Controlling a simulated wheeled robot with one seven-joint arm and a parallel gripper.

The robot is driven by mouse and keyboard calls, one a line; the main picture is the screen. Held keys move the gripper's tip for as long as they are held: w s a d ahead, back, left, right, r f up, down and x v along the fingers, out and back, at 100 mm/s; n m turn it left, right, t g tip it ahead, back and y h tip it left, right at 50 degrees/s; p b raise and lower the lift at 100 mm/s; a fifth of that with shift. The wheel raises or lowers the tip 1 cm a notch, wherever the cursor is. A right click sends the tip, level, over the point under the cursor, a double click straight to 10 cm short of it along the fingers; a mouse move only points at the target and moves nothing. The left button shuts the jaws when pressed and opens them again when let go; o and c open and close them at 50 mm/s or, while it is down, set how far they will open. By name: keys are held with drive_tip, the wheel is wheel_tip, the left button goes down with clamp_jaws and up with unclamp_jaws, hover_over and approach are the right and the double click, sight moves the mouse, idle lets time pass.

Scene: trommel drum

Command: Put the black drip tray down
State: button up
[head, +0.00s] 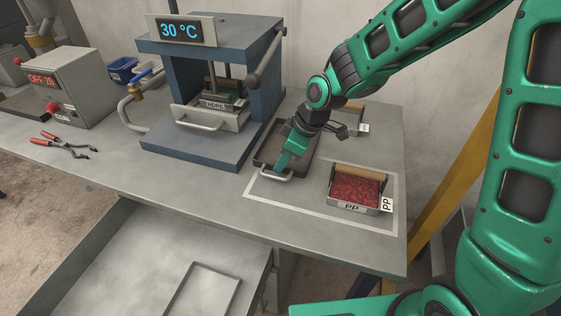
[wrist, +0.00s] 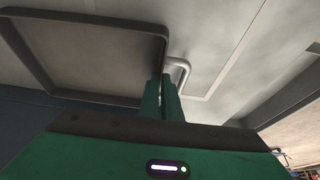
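The black drip tray (head: 268,153) is level at the bench, just right of the blue press, over the left side of a white-outlined area. I cannot tell whether it touches the bench top. Its pale metal handle (head: 270,175) points toward the front. My gripper (head: 281,164) points down at the handle side, with its fingers close together around the handle. In the wrist view the tray (wrist: 90,55) fills the upper left, and the handle (wrist: 181,70) comes out beside my gripper's fingers (wrist: 161,90). The fingers hide part of the handle.
A PP bin (head: 355,190) of red granules stands in the outlined area, right of the tray. Another small bin (head: 352,122) is behind my wrist. The press (head: 190,150) holds an HDPE bin (head: 213,117). Pliers (head: 65,145) lie left. The bench front is clear.

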drive_tip(key=o, duration=0.3)
drive_tip(key=shift+r, duration=0.15)
drive_tip(key=v, duration=1.2)
